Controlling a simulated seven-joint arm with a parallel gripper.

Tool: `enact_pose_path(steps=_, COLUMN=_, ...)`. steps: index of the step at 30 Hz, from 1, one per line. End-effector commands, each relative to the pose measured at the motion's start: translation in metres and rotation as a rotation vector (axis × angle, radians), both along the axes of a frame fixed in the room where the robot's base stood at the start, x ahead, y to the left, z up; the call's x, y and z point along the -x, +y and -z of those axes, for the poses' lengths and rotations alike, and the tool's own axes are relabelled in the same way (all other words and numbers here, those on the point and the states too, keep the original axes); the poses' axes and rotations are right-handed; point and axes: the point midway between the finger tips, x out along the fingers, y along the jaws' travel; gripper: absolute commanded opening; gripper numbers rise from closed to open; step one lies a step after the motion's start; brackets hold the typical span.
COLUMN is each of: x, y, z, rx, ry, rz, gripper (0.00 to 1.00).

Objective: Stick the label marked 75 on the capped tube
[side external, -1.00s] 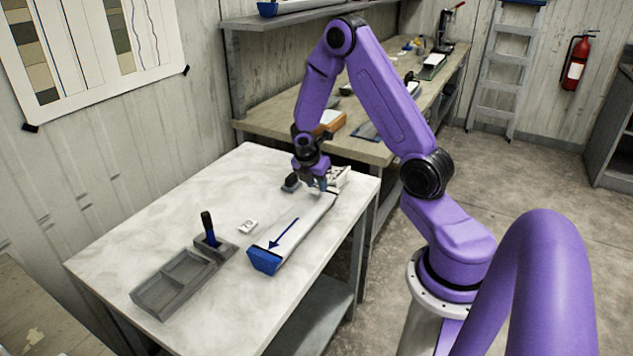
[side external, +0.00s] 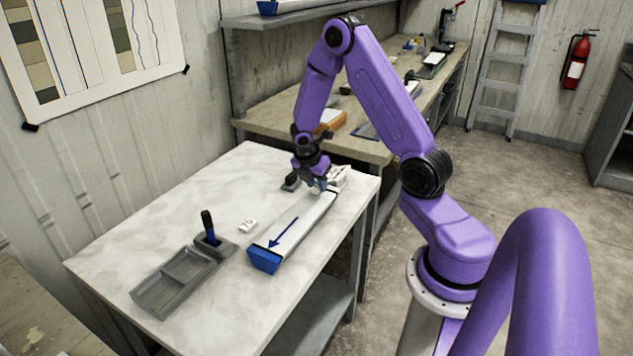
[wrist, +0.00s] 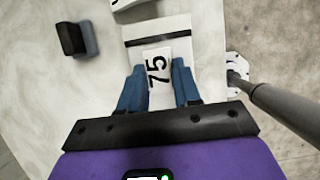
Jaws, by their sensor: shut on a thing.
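The capped tube (side external: 305,216) is a long white half-round piece lying on the white table, with a blue cap (side external: 264,261) at its near end and a blue arrow on top. My gripper (side external: 319,186) is over its far end. In the wrist view, the label marked 75 (wrist: 158,68) is between the fingers of my gripper (wrist: 158,86), which are shut on it. The label is above the white tube (wrist: 181,51), close to a black band across it. I cannot tell whether the label touches the tube.
A label marked 70 (side external: 248,225) lies left of the tube. A blue-handled tool stands in a grey holder (side external: 226,250), beside a grey divided tray (side external: 165,306). A dark block (side external: 291,183) sits left of my gripper. White pieces (side external: 340,176) lie at the table's far edge.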

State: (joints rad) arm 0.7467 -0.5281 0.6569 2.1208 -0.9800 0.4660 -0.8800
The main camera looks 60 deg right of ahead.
Motion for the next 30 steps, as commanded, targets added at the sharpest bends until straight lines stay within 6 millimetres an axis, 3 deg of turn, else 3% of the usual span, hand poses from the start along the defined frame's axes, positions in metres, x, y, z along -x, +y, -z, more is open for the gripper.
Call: enact_pose_path(steps=30, x=0.0001, y=-0.0005, z=0.0096, rx=0.001, ry=0.001, rz=0.000, gripper=0.08)
